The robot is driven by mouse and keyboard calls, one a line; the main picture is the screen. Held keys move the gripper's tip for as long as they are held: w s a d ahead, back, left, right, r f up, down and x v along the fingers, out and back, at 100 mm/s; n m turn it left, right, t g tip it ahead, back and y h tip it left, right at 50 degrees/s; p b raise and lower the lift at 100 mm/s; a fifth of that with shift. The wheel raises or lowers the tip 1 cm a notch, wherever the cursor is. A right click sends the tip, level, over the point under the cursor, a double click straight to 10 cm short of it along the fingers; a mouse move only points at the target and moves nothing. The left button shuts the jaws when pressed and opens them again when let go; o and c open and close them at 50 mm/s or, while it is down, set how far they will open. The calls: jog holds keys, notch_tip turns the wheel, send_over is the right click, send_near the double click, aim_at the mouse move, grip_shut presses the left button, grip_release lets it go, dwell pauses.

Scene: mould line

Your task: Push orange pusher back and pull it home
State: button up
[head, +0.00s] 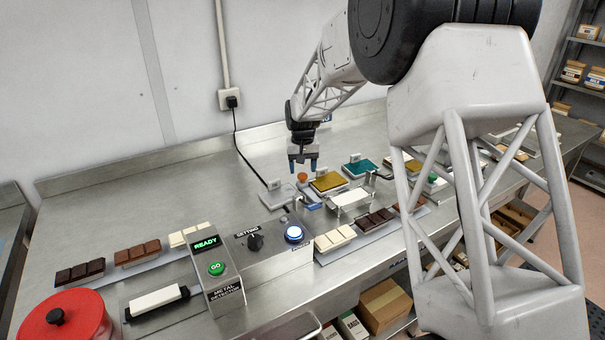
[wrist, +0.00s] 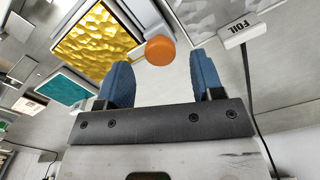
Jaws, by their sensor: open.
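In the wrist view the orange knob (wrist: 160,50) lies just beyond my fingertips, a little left of the middle of the gap. My gripper (head: 304,163) points down above and close to the knob, with its blue fingers apart. In the wrist view my gripper (wrist: 162,75) is open with nothing between the fingers. Whether a finger touches the knob cannot be told.
The gold pad (head: 327,183) sits beside the knob, with a teal pad (head: 360,168) to its right. A silver foil pad (head: 274,195) lies to the left. A white plate on a stand (head: 350,200) is in front. The bench at the left back is clear.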

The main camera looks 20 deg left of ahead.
jog(key=shift+f, duration=1.3)
jog(key=shift+c, duration=0.4)
grip_shut()
